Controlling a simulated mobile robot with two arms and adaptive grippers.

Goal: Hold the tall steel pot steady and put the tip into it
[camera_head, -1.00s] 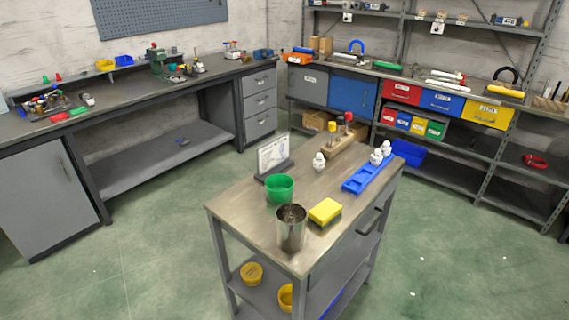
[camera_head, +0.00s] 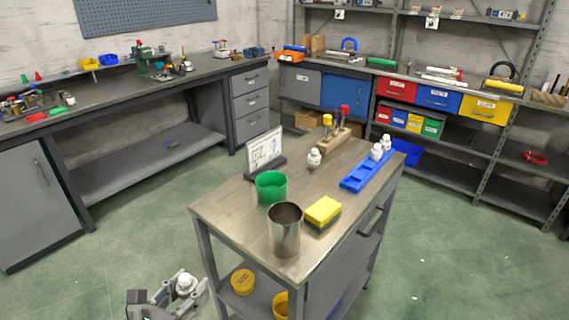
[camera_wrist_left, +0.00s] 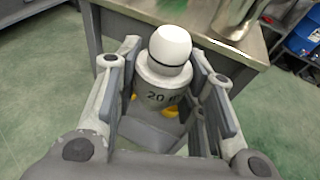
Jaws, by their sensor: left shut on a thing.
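The tall steel pot (camera_head: 285,233) stands upright on the near end of the cart top, its open mouth facing up. It is partly visible at the top of the left wrist view (camera_wrist_left: 236,20). My left gripper (camera_head: 183,288) is low at the left of the cart, apart from the pot. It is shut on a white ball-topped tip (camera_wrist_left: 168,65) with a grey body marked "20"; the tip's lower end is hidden. Similar white pieces stand on the cart (camera_head: 314,159) and at the blue tray (camera_head: 357,180). My right gripper is not in view.
On the cart top (camera_head: 228,208), a green cup (camera_head: 271,187) stands close behind the pot and a yellow sponge (camera_head: 323,212) lies to its right. A sign (camera_head: 264,150) and a wooden block with tools (camera_head: 333,143) stand farther back. Yellow bowls (camera_head: 243,281) sit on the lower shelf.

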